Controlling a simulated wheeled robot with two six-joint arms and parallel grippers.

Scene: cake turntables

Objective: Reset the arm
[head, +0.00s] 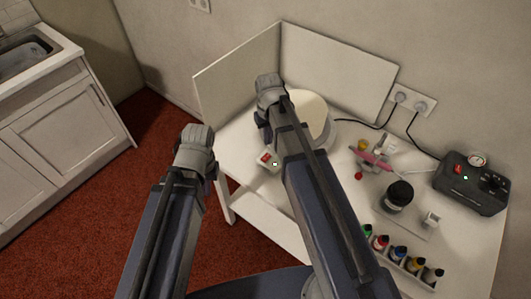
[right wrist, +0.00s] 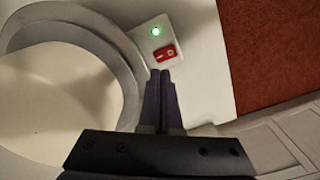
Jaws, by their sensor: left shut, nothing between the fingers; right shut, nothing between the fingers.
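My right gripper (right wrist: 162,80) is shut and empty in the right wrist view. Its fingertips show just below a red rocker switch (right wrist: 164,52) on a white control box, which has a lit green lamp (right wrist: 155,31). In the head view, my right gripper (head: 264,122) is mostly hidden by its arm, beside the turntable. The turntable (head: 331,134) carries a pale round top (head: 311,106); it also shows at left in the right wrist view (right wrist: 118,70). My left gripper (head: 212,172) is at the end of the left arm, over the floor left of the table, its fingers largely hidden.
The white table (head: 341,210) holds a dark jar (head: 398,195), several small colour bottles (head: 400,254), a pink tool (head: 370,157) and a black compressor (head: 470,185). White panels (head: 340,75) stand behind. A sink cabinet (head: 62,120) is at left; red floor lies between.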

